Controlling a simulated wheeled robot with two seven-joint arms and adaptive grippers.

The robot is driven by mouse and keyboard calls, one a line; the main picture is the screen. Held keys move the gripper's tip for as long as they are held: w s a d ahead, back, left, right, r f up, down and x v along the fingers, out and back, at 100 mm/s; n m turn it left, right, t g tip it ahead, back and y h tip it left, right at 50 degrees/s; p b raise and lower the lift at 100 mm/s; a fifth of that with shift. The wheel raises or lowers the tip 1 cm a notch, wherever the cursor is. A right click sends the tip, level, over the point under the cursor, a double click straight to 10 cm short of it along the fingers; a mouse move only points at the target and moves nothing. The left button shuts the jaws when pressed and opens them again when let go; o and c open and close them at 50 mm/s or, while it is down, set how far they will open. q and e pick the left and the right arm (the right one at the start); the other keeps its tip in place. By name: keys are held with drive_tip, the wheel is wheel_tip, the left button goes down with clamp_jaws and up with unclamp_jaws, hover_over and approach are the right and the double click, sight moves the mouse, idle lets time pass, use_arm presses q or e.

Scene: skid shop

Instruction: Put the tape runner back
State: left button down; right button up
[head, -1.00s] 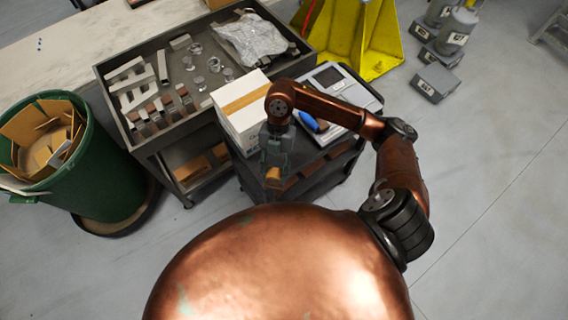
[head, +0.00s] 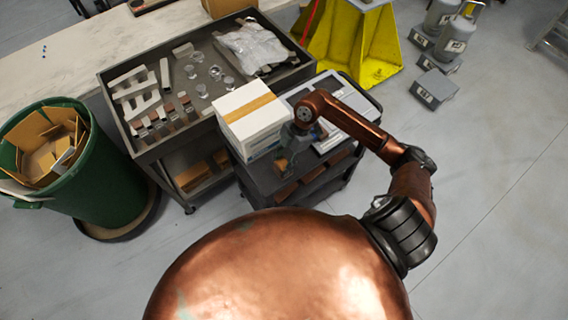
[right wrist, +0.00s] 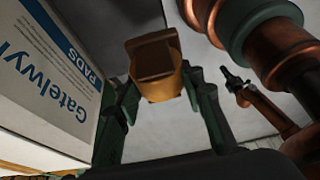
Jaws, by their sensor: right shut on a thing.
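The tape runner (right wrist: 155,68), a small amber block with a darker brown end, is between the fingers of my right gripper (right wrist: 160,98) in the right wrist view. The gripper is shut on it. In the head view my right gripper (head: 284,160) hangs over the near part of the dark cart's top (head: 262,178), just right of the white box with a tan tape strip (head: 250,118). The runner is mostly hidden there. I cannot tell whether it touches the cart. My left gripper is out of view.
The white box (right wrist: 50,65) stands close beside the gripper in the right wrist view. A grey bench scale (head: 340,115) is behind my right forearm. A grey tray (head: 160,85) with parts is at the left. A green bin (head: 95,180) holds cardboard.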

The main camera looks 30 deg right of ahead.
sight(284, 161)
drive_tip(key=f, duration=0.1)
drive_tip(key=w+d+f, duration=0.2)
drive_tip(key=f, duration=0.1)
drive_tip(key=shift+w, duration=0.25)
wheel_tip(284, 161, down, 3)
drive_tip(key=shift+d+f+p, duration=0.15)
drive_tip(key=shift+f+p, duration=0.05)
drive_tip(key=shift+p, duration=0.3)
drive_tip(key=o, duration=1.2)
drive_tip(key=b+v, duration=0.1)
drive_tip(key=v, duration=1.1)
drive_tip(key=shift+b, duration=0.35)
